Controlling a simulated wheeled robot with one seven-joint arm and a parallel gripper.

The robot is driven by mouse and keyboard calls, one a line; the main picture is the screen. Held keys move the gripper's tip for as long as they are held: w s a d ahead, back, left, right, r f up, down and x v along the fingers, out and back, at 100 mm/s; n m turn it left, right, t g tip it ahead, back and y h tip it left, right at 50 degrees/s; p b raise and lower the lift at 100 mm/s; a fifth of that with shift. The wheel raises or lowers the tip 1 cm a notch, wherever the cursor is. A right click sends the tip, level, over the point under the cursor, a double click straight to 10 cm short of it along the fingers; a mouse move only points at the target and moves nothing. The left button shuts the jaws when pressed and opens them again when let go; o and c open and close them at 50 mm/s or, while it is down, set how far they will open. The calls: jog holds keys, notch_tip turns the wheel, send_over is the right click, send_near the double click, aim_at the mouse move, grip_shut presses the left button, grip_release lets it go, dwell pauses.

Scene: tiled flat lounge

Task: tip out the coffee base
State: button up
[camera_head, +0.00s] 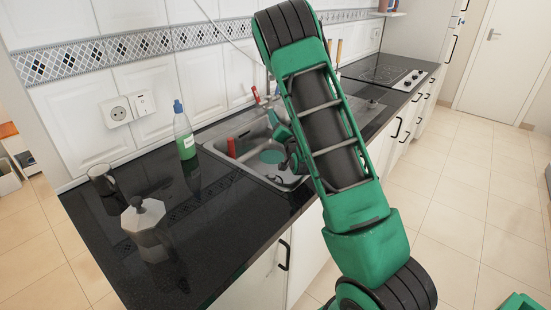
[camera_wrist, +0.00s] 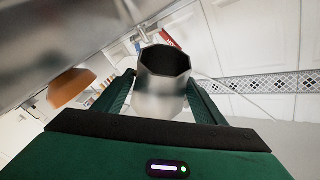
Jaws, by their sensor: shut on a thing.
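My gripper (camera_wrist: 160,90) is shut on the coffee base (camera_wrist: 165,98), an open-topped, faceted metal cup that sits between the two green fingers in the wrist view. Its dark mouth points away from my palm, and I see no contents inside. The kitchen looks turned over in that view, so the mouth appears to face downward. In the head view my gripper (camera_head: 280,150) is over the sink (camera_head: 245,172), partly behind my arm, and the base is not clear there. The rest of the moka pot (camera_head: 147,222), metal with a dark knob, stands upright on the counter.
A green bottle (camera_head: 184,135) and a dark glass mug (camera_head: 103,182) stand on the black counter (camera_head: 200,250), left of the sink. A red object (camera_head: 231,148) is at the sink. The hob (camera_head: 385,75) lies beyond. The front of the counter is clear.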

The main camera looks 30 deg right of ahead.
jog(key=shift+s+a+r+n+t+b, duration=0.1)
jog(key=shift+a+r+n+t+b, duration=0.2)
jog(key=shift+r+n, duration=0.15)
jog(key=shift+a+r+n+t+b, duration=0.2)
jog(key=shift+r+n+b, duration=0.1)
jog(key=shift+n, duration=0.15)
dwell(1.1)
jog(key=shift+d, duration=0.1)
jog(key=shift+d+f+m+g, duration=0.25)
jog(key=shift+f+m, duration=0.15)
jog(key=shift+m, duration=0.1)
jog(key=shift+d+f+m+g, duration=0.25)
jog(key=shift+f+m, duration=0.15)
jog(key=shift+m, duration=0.1)
jog(key=shift+w+d+m+g, duration=0.15)
jog(key=shift+w+m+g, duration=0.15)
jog(key=shift+m+g, duration=0.15)
